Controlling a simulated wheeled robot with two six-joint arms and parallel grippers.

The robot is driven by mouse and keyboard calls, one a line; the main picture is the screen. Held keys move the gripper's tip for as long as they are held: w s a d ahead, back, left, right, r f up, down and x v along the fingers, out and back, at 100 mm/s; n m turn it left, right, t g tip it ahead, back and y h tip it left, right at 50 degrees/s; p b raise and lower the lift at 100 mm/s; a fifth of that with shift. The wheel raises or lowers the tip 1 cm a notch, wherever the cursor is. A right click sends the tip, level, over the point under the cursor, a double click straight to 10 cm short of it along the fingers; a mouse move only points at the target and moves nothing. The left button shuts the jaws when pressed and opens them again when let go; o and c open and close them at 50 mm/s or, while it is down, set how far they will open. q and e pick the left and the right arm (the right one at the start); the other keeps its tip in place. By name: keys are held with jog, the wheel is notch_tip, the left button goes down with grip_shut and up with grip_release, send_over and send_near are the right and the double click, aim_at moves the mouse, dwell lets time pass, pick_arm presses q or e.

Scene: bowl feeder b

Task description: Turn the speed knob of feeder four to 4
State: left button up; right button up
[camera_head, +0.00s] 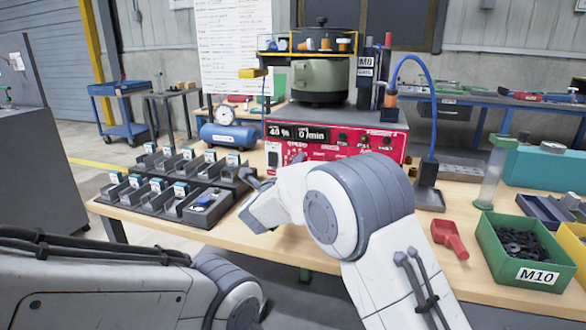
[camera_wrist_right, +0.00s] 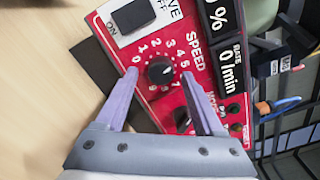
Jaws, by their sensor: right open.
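The red feeder control box (camera_head: 335,137) stands on the wooden table under the green bowl (camera_head: 320,78). Its displays appear to read 40 % and 0/min. In the right wrist view the black round speed knob (camera_wrist_right: 159,70) sits on the red panel (camera_wrist_right: 190,45), ringed by white digits and the word SPEED. I cannot make out where its pointer stands. My right gripper (camera_wrist_right: 159,74) is open, with its lilac fingers on either side of the knob in the picture; I see no clear contact. In the head view my right arm hides part of the box. My left gripper is out of view.
A white-and-black ON/OFF rocker switch (camera_wrist_right: 138,18) and another black knob (camera_wrist_right: 182,118) lie close to the fingers. Dark part bins (camera_head: 185,180) stand left on the table. A red scoop (camera_head: 449,238) and a green M10 box (camera_head: 520,250) lie right.

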jog(key=v, duration=1)
